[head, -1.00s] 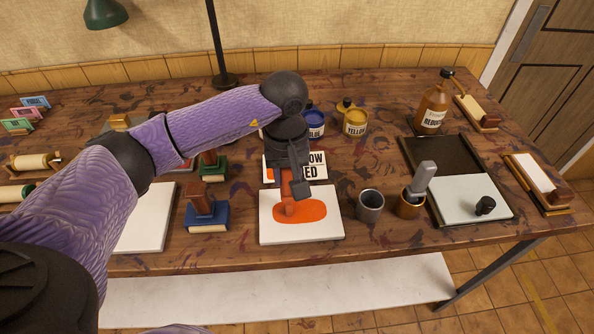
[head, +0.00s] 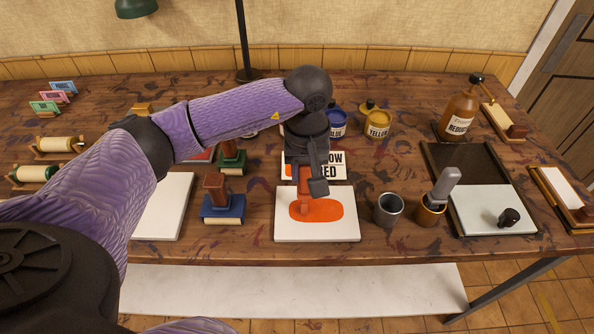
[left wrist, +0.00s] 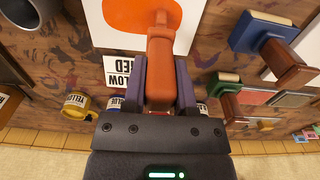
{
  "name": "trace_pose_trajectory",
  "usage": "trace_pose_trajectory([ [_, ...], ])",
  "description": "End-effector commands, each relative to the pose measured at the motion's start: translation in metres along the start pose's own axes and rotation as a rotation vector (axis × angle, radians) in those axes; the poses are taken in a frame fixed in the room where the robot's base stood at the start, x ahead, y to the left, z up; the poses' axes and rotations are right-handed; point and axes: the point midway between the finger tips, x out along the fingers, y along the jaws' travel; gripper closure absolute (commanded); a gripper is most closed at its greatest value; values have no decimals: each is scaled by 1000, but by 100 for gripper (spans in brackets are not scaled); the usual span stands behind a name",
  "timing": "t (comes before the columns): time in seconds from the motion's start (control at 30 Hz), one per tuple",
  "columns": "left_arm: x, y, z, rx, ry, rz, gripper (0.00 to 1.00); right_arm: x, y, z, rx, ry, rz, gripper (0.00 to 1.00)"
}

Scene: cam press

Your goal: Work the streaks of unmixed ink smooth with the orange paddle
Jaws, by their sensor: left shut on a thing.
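A white slab (head: 287,233) near the table's front edge carries an oval patch of orange ink (head: 328,209); it also shows in the left wrist view (left wrist: 120,15). No separate streaks can be made out in the ink. My left gripper (head: 311,176) is above the slab, shut on the orange paddle (head: 303,202). In the left wrist view, the paddle's handle (left wrist: 160,70) sits between the two fingers (left wrist: 160,90). The paddle's lower end is at the left part of the ink; exact contact cannot be told. My right gripper is out of view.
A metal cup (head: 388,210) and a copper cup with a grey-handled tool (head: 430,212) stand right of the slab. A blue-based stamp (head: 222,208) stands left. A printed card (head: 333,171), yellow ink jar (head: 377,124) and blue jar (head: 338,124) are behind.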

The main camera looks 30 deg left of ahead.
Motion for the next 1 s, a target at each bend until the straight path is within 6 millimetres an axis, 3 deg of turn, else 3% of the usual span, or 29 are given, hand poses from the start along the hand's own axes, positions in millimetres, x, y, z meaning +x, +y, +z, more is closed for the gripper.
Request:
trace_pose_trajectory([
  [0.8,1,51,0,0,-1,-1,100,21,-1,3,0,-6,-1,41],
  [1.0,-1,43,0,-1,-1,-2,100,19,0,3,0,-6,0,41],
])
